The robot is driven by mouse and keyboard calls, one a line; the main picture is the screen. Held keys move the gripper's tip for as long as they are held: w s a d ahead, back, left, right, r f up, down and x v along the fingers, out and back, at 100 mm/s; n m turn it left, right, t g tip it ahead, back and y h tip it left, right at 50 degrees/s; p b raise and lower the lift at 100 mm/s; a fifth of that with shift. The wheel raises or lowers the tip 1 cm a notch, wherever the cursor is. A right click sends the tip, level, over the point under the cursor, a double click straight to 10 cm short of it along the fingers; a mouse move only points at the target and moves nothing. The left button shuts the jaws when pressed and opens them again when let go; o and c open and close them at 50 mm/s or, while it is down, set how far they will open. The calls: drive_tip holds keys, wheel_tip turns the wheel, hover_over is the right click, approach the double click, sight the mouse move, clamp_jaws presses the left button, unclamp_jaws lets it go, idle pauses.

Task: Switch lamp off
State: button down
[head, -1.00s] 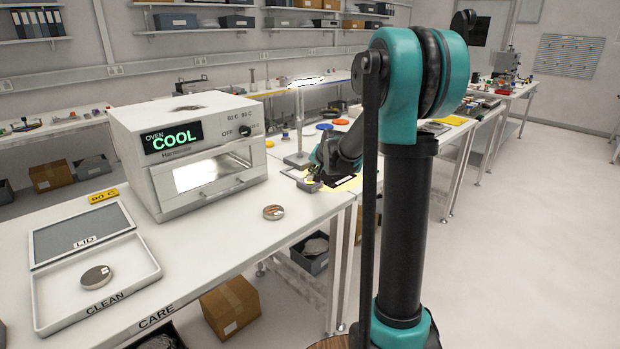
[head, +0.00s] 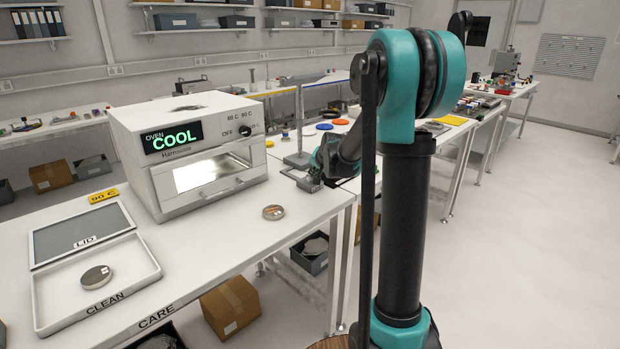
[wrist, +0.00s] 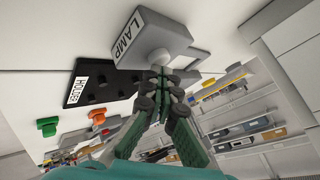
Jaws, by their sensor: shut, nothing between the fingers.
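The lamp (head: 300,79) stands on a grey post behind the oven's right side. Its head is dark. In the head view my gripper (head: 311,183) is low at the bench's right end, by the lamp's base, and partly hides the box.
The oven (head: 190,150) reads COOL and stands to the left.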

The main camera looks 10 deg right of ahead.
drive_tip(key=shift+r, duration=0.45)
drive_tip(key=shift+r, duration=0.1)
drive_tip(key=shift+r, duration=2.9)
drive_tip(key=s+d+f+n+g, duration=0.1)
drive_tip(key=s+f, duration=0.5)
drive_tip(key=s, duration=0.7)
drive_tip(key=s+d+f+n+g+h, duration=0.1)
drive_tip(key=s+f, duration=0.5)
drive_tip(key=s, duration=0.7)
drive_tip(key=s+f+n+g+h, duration=0.1)
drive_tip(key=s+f+n, duration=0.3)
drive_tip(key=s, duration=0.9)
wheel_tip(320, 180, down, 2)
drive_tip(key=shift+s+d+f+g, duration=0.15)
drive_tip(key=shift+d+g, duration=0.25)
drive_tip(key=shift+g, duration=0.4)
